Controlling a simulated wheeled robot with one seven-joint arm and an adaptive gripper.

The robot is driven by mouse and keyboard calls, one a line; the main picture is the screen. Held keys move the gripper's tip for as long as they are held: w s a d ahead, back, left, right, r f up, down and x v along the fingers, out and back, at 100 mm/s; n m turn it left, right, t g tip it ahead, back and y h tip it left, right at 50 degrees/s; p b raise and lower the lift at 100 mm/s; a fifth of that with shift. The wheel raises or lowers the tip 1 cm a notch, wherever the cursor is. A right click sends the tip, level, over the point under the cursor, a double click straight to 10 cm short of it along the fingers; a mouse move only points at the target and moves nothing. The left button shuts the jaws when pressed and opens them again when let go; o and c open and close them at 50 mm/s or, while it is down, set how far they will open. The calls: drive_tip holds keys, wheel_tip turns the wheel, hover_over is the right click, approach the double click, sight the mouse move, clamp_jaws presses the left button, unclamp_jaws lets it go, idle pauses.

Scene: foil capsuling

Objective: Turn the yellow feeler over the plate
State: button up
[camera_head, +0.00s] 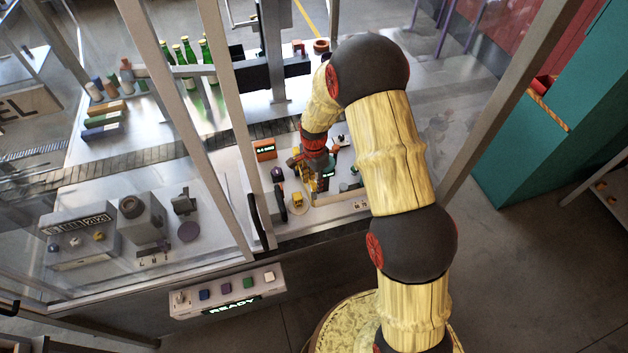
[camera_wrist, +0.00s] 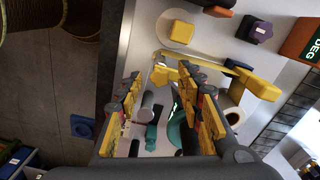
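A yellow feeler (camera_wrist: 215,73) shows in the wrist view as a thin bar with a thick yellow block (camera_wrist: 256,83) at its right end. A yellow lobed piece (camera_wrist: 164,76) shows near its left end, between my fingertips. A pale round plate (camera_wrist: 170,28) lies above the bar in the picture, with a yellow block (camera_wrist: 182,32) over it. My gripper (camera_wrist: 161,79) is open, its patterned fingers apart and no clear contact seen. In the head view my gripper (camera_head: 311,170) is low over the bench, partly hiding the feeler; the plate (camera_head: 298,207) is just below it.
A purple knob (camera_wrist: 254,30) and an orange display box (camera_wrist: 307,40) stand on the bench (camera_wrist: 291,76), right of the plate. Teal parts (camera_wrist: 174,130) show beyond my fingers. In the head view, frame posts (camera_head: 231,125) rise left of my arm, and a button panel (camera_head: 227,291) is at the front.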

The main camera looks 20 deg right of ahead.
drive_tip(key=c, duration=0.3)
clamp_jaws()
idle(0.3)
